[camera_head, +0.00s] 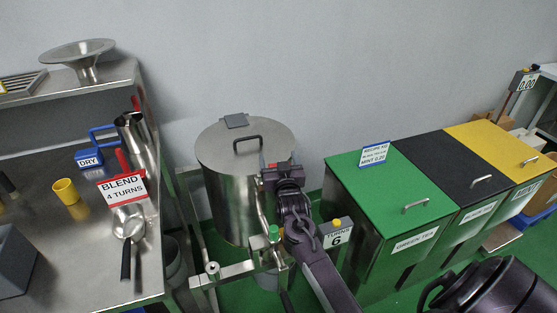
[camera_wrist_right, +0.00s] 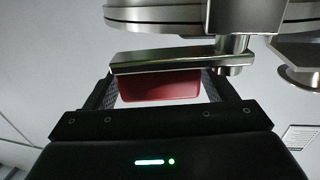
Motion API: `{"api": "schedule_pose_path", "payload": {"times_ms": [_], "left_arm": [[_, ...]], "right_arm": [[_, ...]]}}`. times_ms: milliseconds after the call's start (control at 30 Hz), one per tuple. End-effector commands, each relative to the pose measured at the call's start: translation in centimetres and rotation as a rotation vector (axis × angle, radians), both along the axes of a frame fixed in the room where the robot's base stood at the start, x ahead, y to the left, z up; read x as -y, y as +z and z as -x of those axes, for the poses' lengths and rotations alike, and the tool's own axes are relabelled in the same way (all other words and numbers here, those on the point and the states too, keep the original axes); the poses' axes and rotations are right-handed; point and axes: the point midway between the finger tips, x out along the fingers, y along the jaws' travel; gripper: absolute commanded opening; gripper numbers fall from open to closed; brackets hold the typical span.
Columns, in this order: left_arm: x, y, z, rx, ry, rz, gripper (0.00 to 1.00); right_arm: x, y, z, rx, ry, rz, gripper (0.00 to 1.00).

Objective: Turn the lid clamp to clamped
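The steel drum (camera_head: 228,190) stands at the centre with its round lid (camera_head: 215,145) on top. The lid clamp is at the drum's right edge. Its red handle (camera_wrist_right: 160,86) shows in the right wrist view under a steel bar (camera_wrist_right: 165,60). A bit of red also shows at my right gripper (camera_head: 277,170) in the head view. My right gripper (camera_wrist_right: 162,88) has one finger on each side of the red handle. I cannot tell whether the fingers press on it. My arm and gripper hide most of the clamp in the head view. My left gripper is not in view.
A green bin (camera_head: 385,190), a black bin and a yellow bin stand on the right. A steel frame (camera_head: 225,272) runs before the drum. A steel table (camera_head: 60,150) with tools is at the left.

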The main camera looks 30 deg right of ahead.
Motion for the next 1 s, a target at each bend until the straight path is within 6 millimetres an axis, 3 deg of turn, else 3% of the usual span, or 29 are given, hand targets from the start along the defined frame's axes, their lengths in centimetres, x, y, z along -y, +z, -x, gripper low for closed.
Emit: {"api": "schedule_pose_path", "payload": {"times_ms": [67,433,767,1000], "left_arm": [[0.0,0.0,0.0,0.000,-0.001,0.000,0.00],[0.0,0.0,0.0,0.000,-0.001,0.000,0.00],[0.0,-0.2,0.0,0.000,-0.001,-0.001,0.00],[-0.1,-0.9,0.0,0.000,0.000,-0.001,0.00]], "right_arm": [[0.0,0.0,0.0,0.000,0.000,0.000,0.67],[0.0,0.0,0.0,0.000,0.000,0.000,0.18],[0.1,-0.1,-0.2,0.000,0.047,0.002,0.18],[0.1,-0.1,-1.0,0.000,0.194,0.005,0.18]]}}
